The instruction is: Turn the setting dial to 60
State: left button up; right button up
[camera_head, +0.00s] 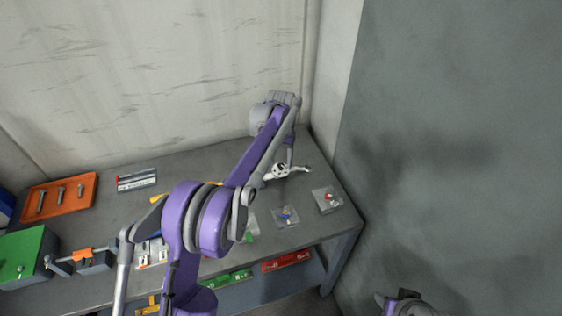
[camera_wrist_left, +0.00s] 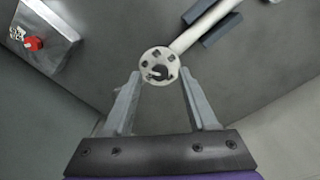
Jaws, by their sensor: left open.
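In the head view the white dial (camera_head: 280,171) sits at the back right of the workbench. My left gripper (camera_wrist_left: 159,74) is open, with one finger on each side of the dial's near part. I cannot tell whether the fingers touch it. The marks are too small to read a setting. In the head view my left arm partly hides this gripper (camera_head: 287,158).
The white bar lies by dark grey blocks (camera_wrist_left: 215,22). An orange tray (camera_head: 60,197) and a green box (camera_head: 25,257) stand left. A wall rises behind the bench.

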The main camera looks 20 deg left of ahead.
pick_arm(q)
jog(key=shift+f, duration=0.4)
grip_shut()
jog(key=shift+m, duration=0.3)
jog(key=m, duration=1.1)
jog(key=shift+m, duration=0.3)
dwell(0.4)
